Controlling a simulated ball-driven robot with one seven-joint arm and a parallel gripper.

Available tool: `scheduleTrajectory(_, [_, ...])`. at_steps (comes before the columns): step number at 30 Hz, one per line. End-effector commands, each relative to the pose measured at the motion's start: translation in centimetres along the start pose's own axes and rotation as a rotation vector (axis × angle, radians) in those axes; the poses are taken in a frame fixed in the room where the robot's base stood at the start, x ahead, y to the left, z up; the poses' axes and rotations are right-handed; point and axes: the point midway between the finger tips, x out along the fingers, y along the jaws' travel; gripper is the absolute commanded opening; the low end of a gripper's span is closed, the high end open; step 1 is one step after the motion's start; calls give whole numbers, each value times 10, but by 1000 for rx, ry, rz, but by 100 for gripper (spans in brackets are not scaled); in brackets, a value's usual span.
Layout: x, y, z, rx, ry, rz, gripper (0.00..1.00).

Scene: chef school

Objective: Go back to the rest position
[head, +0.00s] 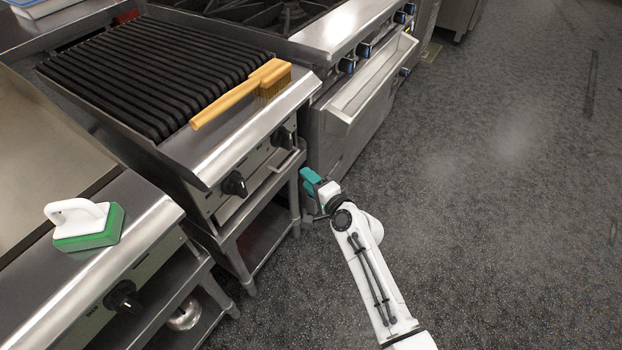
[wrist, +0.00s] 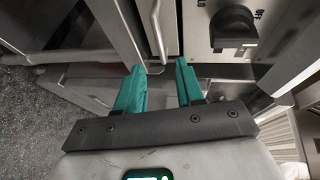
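My gripper (head: 311,181) has teal fingers and hangs low beside the front of the grill stand, at the end of my white arm. In the wrist view my gripper (wrist: 160,88) shows its two fingers spread apart with nothing between them. A grill knob (wrist: 233,27) and a metal bar handle (wrist: 157,32) lie ahead of the fingertips, apart from them as far as I can tell.
A wooden brush (head: 240,92) lies on the front ledge of the grill (head: 150,75). A green scrubber with white handle (head: 88,226) sits on the griddle edge at left. A drawer (head: 372,82) sticks out from the stove. Floor (head: 510,190) at right is clear.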

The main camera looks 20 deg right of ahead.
Motion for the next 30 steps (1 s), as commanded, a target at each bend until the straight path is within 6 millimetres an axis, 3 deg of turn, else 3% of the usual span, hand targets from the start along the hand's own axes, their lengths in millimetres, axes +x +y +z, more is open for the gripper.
scheduleTrajectory(20, [-5, -1, 1, -10, -6, 5, 37])
scheduleTrajectory(23, [-25, -1, 7, -113, -65, 58, 37])
scheduleTrajectory(26, [-62, 1, 19, -290, -171, 158, 37])
scheduleTrajectory(30, [-136, 10, 31, -571, -347, 352, 37])
